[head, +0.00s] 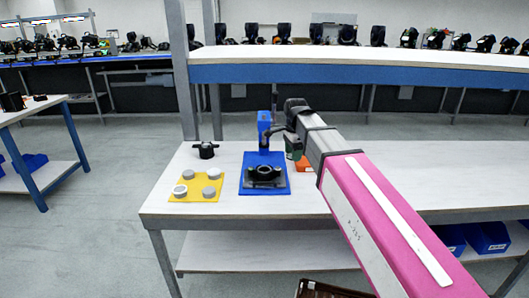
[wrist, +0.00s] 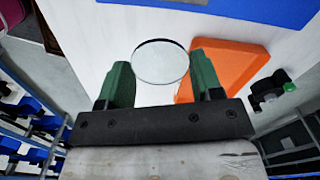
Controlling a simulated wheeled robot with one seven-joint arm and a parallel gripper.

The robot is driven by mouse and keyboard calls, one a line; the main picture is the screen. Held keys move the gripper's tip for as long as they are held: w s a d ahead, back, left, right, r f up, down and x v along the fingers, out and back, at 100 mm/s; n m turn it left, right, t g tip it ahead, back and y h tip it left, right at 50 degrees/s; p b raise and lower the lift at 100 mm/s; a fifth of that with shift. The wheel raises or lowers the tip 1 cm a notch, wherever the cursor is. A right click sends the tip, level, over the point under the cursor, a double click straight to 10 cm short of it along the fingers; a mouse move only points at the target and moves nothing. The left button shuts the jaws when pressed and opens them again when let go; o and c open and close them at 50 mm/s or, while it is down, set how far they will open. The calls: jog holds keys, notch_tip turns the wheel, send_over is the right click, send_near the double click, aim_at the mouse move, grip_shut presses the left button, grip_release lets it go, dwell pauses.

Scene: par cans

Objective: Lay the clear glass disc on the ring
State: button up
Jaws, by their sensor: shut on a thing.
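My gripper (wrist: 162,74) has green fingers, shut on the clear glass disc (wrist: 160,55) at its rim, in the wrist view. The disc looks round, flat and see-through, and is held above the white table. In the head view my gripper (head: 291,148) is above the bench, to the right of the blue stand; I cannot make out the disc there. A black ring-shaped fixture (head: 265,173) sits on the blue base plate, left of and nearer than my gripper. The ring is not clearly seen in the wrist view.
A blue upright (head: 264,128) rises behind the ring. An orange tray (wrist: 238,58) lies below and right of the disc. A yellow board (head: 196,188) with several grey and white pucks and a black knobbed part (head: 206,150) are at left. The bench's (head: 415,180) right side looks clear.

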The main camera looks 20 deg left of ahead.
jog(key=s+a+m, duration=0.3)
jog(key=s+a, duration=0.1)
jog(key=a, duration=0.7)
jog(key=shift+w+d+f, duration=0.1)
jog(key=shift+f, duration=1.2)
jog(key=shift+w+d+f, duration=0.1)
jog(key=shift+f, duration=1.2)
jog(key=shift+s, duration=0.1)
jog(key=o, duration=0.8)
jog(key=shift+r, duration=0.1)
notch_tip(320, 180, up, 11)
jog(key=shift+f, duration=0.2)
